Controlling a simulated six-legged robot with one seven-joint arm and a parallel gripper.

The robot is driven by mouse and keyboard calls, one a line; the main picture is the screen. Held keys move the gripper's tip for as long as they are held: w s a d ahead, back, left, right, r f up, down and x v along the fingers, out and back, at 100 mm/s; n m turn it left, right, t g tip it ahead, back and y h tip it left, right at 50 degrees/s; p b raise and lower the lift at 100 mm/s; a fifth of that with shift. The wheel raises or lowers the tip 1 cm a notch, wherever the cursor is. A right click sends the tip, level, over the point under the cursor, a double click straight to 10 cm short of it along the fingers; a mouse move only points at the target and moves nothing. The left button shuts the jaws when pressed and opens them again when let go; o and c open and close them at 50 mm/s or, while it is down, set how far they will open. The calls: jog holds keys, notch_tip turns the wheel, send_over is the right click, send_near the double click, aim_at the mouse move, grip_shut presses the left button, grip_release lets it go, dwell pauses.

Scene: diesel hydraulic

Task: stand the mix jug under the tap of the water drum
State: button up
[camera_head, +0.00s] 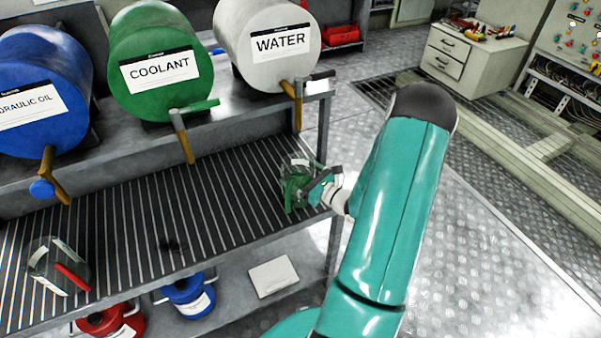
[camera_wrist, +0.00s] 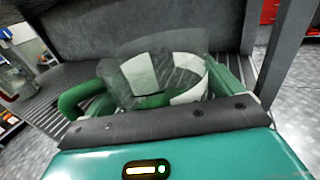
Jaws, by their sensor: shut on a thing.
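The water drum (camera_head: 265,48) lies on its side on the upper shelf, white with a WATER label. Its tap (camera_head: 297,100) has a brown spout hanging over the front. A clear jug with green parts (camera_head: 293,184) is below that tap, at the right end of the grate. My gripper (camera_head: 314,183) is shut on this jug from the right. In the wrist view the jug (camera_wrist: 155,75) shows a white band and a green handle. Another jug with a red handle (camera_head: 58,265) is on the grate at the left. I cannot read which is the mix jug, nor tell whether the held jug touches the grate.
The slatted grate (camera_head: 130,228) is mostly clear between the jugs, with a small dark patch. Coolant (camera_head: 160,60) and hydraulic oil (camera_head: 40,95) drums sit left of the water drum. A shelf post (camera_head: 323,128) stands close beside the held jug. Blue and red containers sit below.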

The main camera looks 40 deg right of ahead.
jog(key=shift+f, duration=0.1)
jog(key=o, duration=1.3)
jog(key=shift+s, duration=0.25)
jog(key=s, duration=0.3)
jog(key=s+d, duration=0.1)
jog(key=s, duration=0.7)
jog(key=shift+s+d, duration=0.15)
jog(key=shift+s, duration=0.1)
